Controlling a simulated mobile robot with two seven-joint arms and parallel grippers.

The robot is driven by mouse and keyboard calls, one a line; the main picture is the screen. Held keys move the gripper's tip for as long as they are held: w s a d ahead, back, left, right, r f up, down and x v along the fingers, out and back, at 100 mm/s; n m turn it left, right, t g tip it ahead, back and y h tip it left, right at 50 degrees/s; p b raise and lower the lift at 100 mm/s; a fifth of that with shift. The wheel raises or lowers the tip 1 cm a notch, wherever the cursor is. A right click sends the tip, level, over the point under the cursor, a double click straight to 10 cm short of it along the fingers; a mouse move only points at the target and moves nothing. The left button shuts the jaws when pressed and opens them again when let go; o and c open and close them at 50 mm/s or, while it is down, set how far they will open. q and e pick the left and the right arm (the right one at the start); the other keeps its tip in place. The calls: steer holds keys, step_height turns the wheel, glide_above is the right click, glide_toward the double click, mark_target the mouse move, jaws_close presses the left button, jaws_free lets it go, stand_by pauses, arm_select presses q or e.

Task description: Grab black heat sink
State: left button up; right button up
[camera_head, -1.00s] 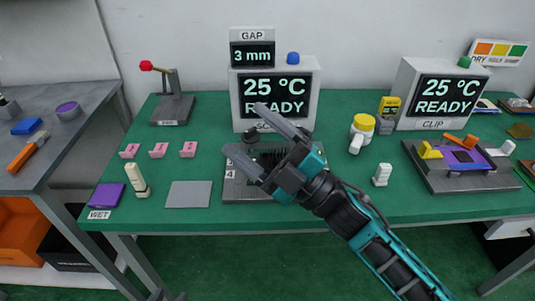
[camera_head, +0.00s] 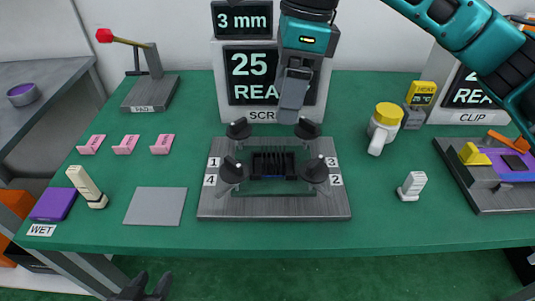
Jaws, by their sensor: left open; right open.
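The black finned heat sink (camera_head: 273,163) sits in the middle of a grey metal fixture (camera_head: 275,206) on the green table. Several black lever knobs stand at the fixture's corners, by labels 1 to 4. My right gripper (camera_head: 292,110) points down above the fixture's back edge, in front of the SCREW display box. It is open, seen nearly edge-on, and apart from the heat sink. My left gripper (camera_head: 142,290) shows only its dark fingertips at the bottom left, below the table's front edge. It is open and empty.
A yellow-capped white bottle (camera_head: 384,128) and a small white piece (camera_head: 411,186) stand right of the fixture. A grey pad (camera_head: 155,207), pink clips and a cream bottle (camera_head: 87,187) are on the left. A second fixture (camera_head: 487,180) is at the right. Table in front is clear.

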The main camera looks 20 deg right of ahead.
steer(key=d, duration=0.1)
steer(key=b, duration=0.1)
glide_above(274, 154)
steer(key=d, duration=0.2)
steer(key=shift+h, duration=0.3)
step_height(274, 154, down, 7)
steer(key=shift+w+a+r, duration=0.1)
steer(key=shift+w+a, duration=0.05)
steer(key=f, duration=0.1)
steer(key=a+f, duration=0.1)
steer(key=f, duration=0.1)
steer(key=f+b, duration=0.1)
steer(key=f, duration=0.1)
steer(key=shift+a+f, duration=0.25)
steer(key=shift+a, duration=0.05)
steer(key=shift+r, duration=0.1)
steer(key=c, duration=1.1)
steer(key=shift+c, duration=0.3)
steer(key=shift+r, duration=0.1)
